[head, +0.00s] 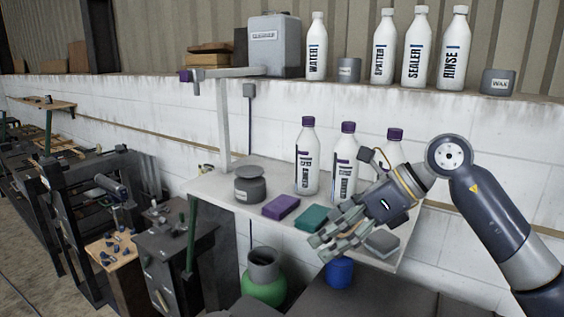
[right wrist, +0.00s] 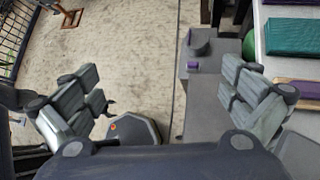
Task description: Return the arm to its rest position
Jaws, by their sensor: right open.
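My right gripper (head: 337,232) is in front of the white shelf (head: 215,190), and its arm comes in from the right in the head view. In the right wrist view its two jaws (right wrist: 168,100) stand wide apart with nothing between them. Below and beyond the jaws the wrist view shows the bare floor (right wrist: 125,50) and a grey surface. My left gripper is not in view.
On the shelf stand white bottles with purple caps (head: 307,160), a grey jar (head: 250,184), a purple block (head: 281,207), a teal block (head: 313,217) and a grey block (head: 382,242). A green container (head: 264,285) and a blue one (head: 339,272) are below. More bottles (head: 384,50) line the ledge.

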